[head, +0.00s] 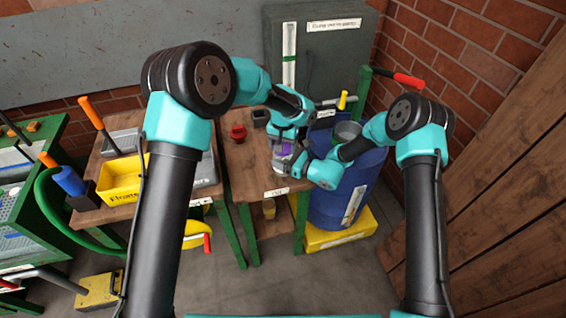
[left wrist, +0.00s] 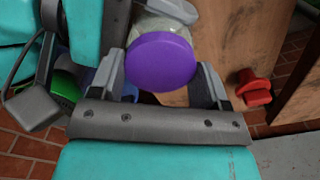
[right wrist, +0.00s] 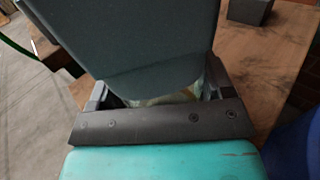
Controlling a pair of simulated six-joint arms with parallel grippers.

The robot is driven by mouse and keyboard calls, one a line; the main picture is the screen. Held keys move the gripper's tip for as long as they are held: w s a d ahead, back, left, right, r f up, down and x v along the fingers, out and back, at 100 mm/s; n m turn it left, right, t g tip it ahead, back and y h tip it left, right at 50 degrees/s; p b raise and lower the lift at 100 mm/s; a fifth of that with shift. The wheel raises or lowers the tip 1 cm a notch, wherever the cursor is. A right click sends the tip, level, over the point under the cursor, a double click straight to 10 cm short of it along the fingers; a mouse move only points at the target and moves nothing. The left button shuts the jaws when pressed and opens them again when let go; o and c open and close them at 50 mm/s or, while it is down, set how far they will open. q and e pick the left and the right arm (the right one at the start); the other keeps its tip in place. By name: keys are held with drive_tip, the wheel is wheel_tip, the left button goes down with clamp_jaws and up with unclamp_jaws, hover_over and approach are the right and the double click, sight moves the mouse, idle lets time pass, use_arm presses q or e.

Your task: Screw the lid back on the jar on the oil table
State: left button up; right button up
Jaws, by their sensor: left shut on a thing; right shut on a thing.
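The jar (head: 281,164) stands on the wooden oil table (head: 250,181). Its purple lid (left wrist: 160,62) is at the jar's mouth in the left wrist view, with the pale glass jar (left wrist: 165,22) behind it. My left gripper (left wrist: 164,82) is shut on the lid from above. My right gripper (right wrist: 155,95) is shut on the jar from the side; a strip of glass (right wrist: 165,99) shows between its fingers. Whether the lid's thread is engaged cannot be seen.
A red fitting (head: 238,132) and a small dark box (head: 260,117) stand at the table's back. A blue drum (head: 338,203) is close on the right. A yellow bin (head: 121,178) sits on the bench to the left. The table's front left is clear.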

use_arm(q)
drive_tip(key=m, duration=0.6)
drive_tip(key=shift+m, duration=0.4)
drive_tip(key=m, duration=1.5)
drive_tip(key=shift+f+m, duration=0.1)
drive_tip(key=shift+m, duration=0.3)
drive_tip(key=o, duration=1)
drive_tip(key=shift+r, duration=2.3)
